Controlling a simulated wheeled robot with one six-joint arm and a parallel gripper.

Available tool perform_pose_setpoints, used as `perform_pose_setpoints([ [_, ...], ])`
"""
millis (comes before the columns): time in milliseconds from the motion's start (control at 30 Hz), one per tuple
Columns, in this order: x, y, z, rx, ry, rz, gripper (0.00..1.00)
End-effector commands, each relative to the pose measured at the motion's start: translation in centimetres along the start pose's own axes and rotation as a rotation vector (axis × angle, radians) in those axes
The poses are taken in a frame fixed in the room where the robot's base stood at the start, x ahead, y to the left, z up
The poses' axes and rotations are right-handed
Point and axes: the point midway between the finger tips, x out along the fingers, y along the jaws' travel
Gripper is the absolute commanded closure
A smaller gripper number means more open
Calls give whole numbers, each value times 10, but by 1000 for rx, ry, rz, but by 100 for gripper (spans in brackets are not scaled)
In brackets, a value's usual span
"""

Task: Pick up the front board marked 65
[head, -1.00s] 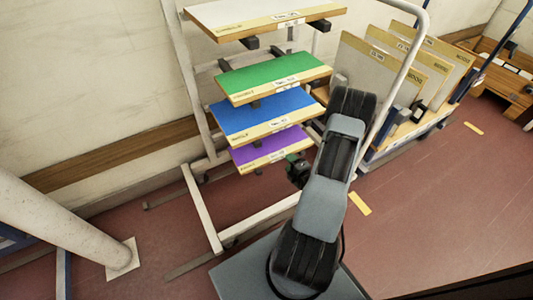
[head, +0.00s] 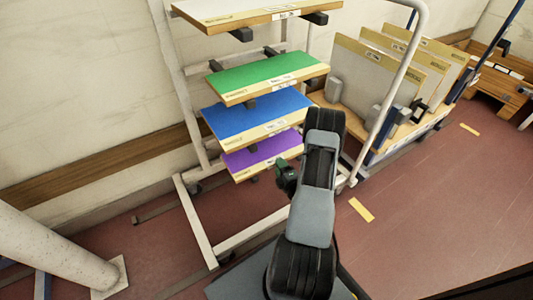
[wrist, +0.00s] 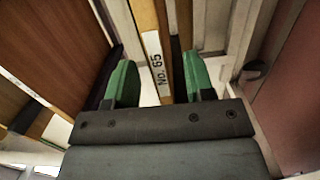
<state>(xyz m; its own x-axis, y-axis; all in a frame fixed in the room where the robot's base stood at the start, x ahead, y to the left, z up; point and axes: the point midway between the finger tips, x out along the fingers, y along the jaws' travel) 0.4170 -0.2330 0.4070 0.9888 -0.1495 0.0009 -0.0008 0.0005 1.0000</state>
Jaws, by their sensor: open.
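In the wrist view, a wooden board edge (wrist: 147,25) bears a white label reading "No. 65". My gripper (wrist: 160,80) is open, with one green finger on each side of this edge. I cannot tell whether either finger touches it. In the head view my gripper (head: 287,178) is beside the front right part of the purple board (head: 262,153), the lowest on the rack. The labels there are too small to read, and my arm hides some of that area.
The white-framed rack (head: 197,222) also holds a blue board (head: 250,112), a green board (head: 265,75) and a pale top board (head: 235,10). A cart (head: 400,135) with several upright pale boards stands to the right. A pale column (head: 50,245) is at lower left. Red floor at right is open.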

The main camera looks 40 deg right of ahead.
Motion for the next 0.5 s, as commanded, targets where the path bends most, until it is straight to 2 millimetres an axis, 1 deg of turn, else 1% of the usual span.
perform_pose_setpoints([
  [67, 6, -1, -1, -2, 3, 1, 51],
  [300, 38, 0, 0, -2, 5, 1, 51],
  [400, 47, 1, 1, 0, 3, 1, 51],
  [500, 52, 2, 1, 0, 3, 0, 51],
])
